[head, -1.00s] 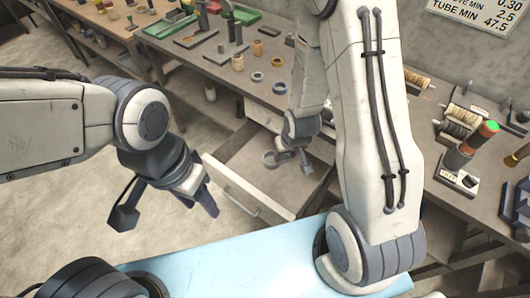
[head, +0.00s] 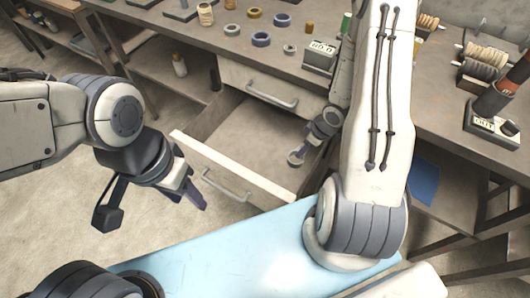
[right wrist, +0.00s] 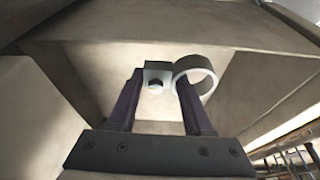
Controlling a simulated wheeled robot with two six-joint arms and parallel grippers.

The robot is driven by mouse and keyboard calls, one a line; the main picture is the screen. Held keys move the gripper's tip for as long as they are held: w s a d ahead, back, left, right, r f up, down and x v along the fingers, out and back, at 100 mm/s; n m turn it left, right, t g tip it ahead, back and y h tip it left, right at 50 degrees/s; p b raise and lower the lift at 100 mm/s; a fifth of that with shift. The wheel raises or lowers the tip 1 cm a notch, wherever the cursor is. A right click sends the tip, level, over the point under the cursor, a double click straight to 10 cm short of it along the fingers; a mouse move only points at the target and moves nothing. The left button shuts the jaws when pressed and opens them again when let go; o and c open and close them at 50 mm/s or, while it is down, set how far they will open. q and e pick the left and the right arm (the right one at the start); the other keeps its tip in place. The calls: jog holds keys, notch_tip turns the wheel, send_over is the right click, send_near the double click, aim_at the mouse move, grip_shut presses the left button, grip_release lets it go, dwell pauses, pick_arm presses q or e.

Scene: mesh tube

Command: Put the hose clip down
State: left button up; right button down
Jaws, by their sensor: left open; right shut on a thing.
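The hose clip is a pale grey ring with a small block and a dark bolt. It shows at the fingertips in the right wrist view (right wrist: 196,78) and as a small ring in the head view (head: 296,158). My right gripper (right wrist: 160,98) is shut on the clip's block, with the ring sticking out to the right. In the head view my right gripper (head: 309,149) hangs over the right part of an open drawer (head: 232,170). I cannot tell whether the clip touches the drawer floor. My left gripper (head: 193,197) is open and empty, left of the drawer front.
The drawer looks empty where visible. Above it is the workbench (head: 200,38) with rings, spools and a labelled block (head: 322,54). A light blue surface (head: 225,250) lies in front, near my arms.

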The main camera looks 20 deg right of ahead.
jog(key=shift+w+a+f, duration=0.1)
jog(key=shift+w+f, duration=0.05)
jog(key=shift+f, duration=0.35)
jog(key=b, duration=0.2)
send_over(268, 160)
jog(key=f, duration=0.6)
jog(key=shift+s+d+f, duration=0.25)
jog(key=shift+s+d, duration=0.05)
jog(key=shift+s, duration=0.1)
jog(key=shift+f+b, duration=0.35)
jog(key=shift+f, duration=1.6)
jog(key=shift+f, duration=0.15)
jog(key=shift+c, duration=1.6)
grip_release()
